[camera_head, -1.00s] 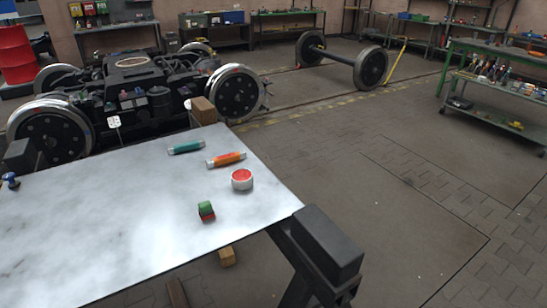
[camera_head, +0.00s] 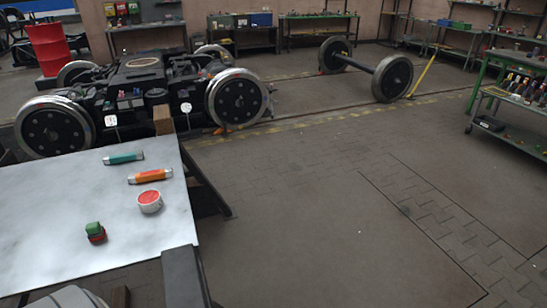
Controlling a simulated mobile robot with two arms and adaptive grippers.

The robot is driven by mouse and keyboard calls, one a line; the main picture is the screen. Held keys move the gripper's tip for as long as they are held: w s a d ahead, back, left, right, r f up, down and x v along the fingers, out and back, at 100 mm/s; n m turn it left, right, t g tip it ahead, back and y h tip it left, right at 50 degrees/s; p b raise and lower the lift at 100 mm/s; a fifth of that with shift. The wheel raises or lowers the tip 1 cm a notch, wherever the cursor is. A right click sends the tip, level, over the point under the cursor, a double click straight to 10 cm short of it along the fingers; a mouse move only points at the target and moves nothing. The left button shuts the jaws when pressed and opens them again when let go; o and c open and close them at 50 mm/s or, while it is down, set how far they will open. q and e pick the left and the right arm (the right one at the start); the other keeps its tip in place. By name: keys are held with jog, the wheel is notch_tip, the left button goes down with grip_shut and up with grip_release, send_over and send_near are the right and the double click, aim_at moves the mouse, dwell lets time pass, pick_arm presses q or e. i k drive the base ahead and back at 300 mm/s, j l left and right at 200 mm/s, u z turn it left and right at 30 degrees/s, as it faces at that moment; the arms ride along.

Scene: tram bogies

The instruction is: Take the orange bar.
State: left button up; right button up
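The orange bar (camera_head: 150,176) lies on the light metal table top (camera_head: 45,221), near its right edge. It has pale ends. A teal bar (camera_head: 123,158) lies just behind it, a white and red round tin (camera_head: 149,201) just in front of it. A green and red block (camera_head: 95,232) sits nearer on the same table. Neither of my grippers shows in the head view.
A bogie with large wheels (camera_head: 236,99) stands behind the table. A wheelset (camera_head: 392,78) stands on the floor at the back right. A green tool shelf (camera_head: 512,98) is at the right edge. The floor (camera_head: 330,210) right of the table is clear.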

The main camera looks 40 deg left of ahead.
aim_at(157, 173)
jog(key=i+l+z, duration=0.4)
jog(key=i+z, duration=0.15)
jog(key=i, duration=0.15)
jog(key=i+l+z, duration=0.25)
jog(key=i+u, duration=0.45)
jog(key=i, duration=0.15)
jog(key=i+l+u, duration=0.1)
jog(key=i+u, duration=0.35)
jog(key=i+j+u, duration=0.2)
jog(key=u, duration=0.25)
jog(key=i+j+u, duration=0.1)
jog(key=i+u, duration=0.2)
jog(key=u, duration=0.15)
jog(key=i+u, duration=0.25)
jog(key=u, duration=0.2)
jog(key=i+l+u, duration=0.1)
jog(key=i+u, duration=0.3)
jog(key=i+l+u, duration=0.15)
jog(key=u, duration=0.3)
jog(key=i+l+u, duration=0.2)
jog(key=u, duration=0.25)
